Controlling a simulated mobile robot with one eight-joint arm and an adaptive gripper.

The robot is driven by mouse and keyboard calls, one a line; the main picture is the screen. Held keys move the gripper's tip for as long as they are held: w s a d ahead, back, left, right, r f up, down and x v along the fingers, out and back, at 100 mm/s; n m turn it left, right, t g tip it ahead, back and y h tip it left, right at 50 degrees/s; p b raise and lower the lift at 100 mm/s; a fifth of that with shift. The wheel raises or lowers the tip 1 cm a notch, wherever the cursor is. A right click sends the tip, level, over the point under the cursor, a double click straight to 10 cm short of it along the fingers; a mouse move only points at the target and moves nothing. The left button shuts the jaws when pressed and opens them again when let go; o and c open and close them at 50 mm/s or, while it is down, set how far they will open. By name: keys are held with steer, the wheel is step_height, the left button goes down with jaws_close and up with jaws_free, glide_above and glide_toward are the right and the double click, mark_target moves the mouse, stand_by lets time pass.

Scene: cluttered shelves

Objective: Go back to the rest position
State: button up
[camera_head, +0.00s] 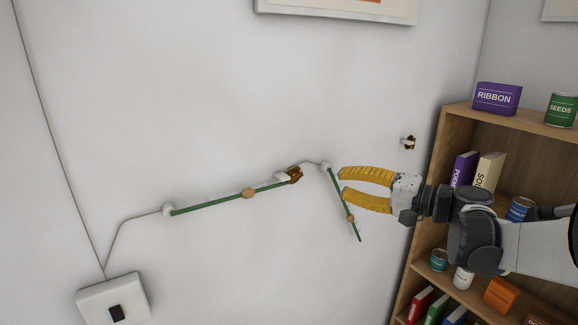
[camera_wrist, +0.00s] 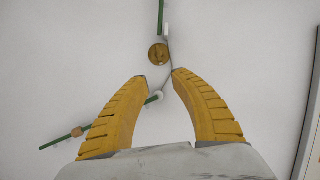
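My gripper (camera_head: 342,183), with two curved yellow fingers, is at the right of the head view in front of the white wall. Its fingers are apart, and I see nothing held between them; the gap also shows in the wrist view (camera_wrist: 160,76). A long green strip (camera_head: 222,201) with a tan bead runs along the wall to the left. A short green strip (camera_head: 339,191) slopes down close by the fingertips; I cannot tell whether they touch. A brass piece (camera_head: 294,175) sits at the long strip's right end. A brass disc (camera_wrist: 158,54) shows beyond the fingertips.
A wooden shelf (camera_head: 428,190) with books, cans and boxes stands right, behind my arm. A purple ribbon box (camera_head: 497,98) and green seeds can (camera_head: 561,109) stand on top. A small wall fixture (camera_head: 409,142) is above my gripper. A switch box (camera_head: 113,300) is lower left.

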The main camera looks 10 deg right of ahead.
steer(key=s+a+f+n+g+h+b, duration=0.2)
steer(key=s+a+f+g+b, duration=0.25)
steer(key=f, duration=0.45)
steer(key=s+a+f+n+g+h+b, duration=0.1)
steer(key=s+a+f+h+b, duration=0.1)
steer(key=s+a+f+b, duration=0.45)
steer(key=s+f+n+h+b, duration=0.2)
steer(key=s+f+h, duration=0.1)
steer(key=s+f, duration=0.2)
steer(key=s+d+f+n+h+b, duration=0.1)
steer(key=s+f+h, duration=0.3)
steer(key=f, duration=0.6)
steer(key=shift+s+d+f+n+b, duration=0.25)
steer(key=shift+s+n+b, duration=0.3)
steer(key=shift+n, duration=0.25)
